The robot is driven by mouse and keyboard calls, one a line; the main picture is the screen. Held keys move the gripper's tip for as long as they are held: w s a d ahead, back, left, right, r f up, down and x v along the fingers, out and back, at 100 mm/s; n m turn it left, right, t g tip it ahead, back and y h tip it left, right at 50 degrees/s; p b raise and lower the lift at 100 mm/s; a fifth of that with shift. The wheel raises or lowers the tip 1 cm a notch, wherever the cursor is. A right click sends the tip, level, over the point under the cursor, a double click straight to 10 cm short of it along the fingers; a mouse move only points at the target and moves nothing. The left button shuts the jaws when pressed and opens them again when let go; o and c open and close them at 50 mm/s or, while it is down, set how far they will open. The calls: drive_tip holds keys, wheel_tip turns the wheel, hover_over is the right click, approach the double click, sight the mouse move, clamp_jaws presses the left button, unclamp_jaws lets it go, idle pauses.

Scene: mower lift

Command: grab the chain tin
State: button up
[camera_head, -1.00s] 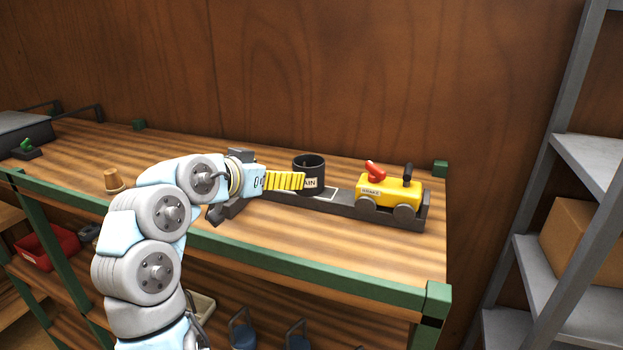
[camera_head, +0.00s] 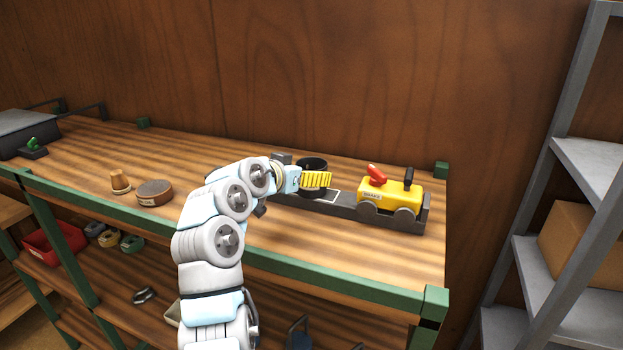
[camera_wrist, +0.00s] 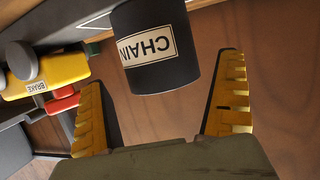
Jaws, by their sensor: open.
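The chain tin is a black, open-topped cylinder (camera_head: 312,163) with a pale CHAIN label. In the wrist view the tin (camera_wrist: 165,55) appears upside down, just ahead of and between the spread yellow ribbed fingers of my gripper (camera_wrist: 160,75). A gap shows on both sides, so the open fingers are not closed on it.
A yellow wheeled block marked BRAKE (camera_head: 388,194), with a red lever, sits right of the tin on a dark rail (camera_head: 345,208). A cork-like stopper (camera_head: 120,182) and a round brown tin (camera_head: 154,193) stand left on the wooden shelf. A wood wall rises behind.

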drive_tip(key=shift+p+x, duration=0.5)
drive_tip(key=shift+x, duration=1.25)
drive_tip(key=shift+f, duration=0.1)
drive_tip(key=c, duration=1.2)
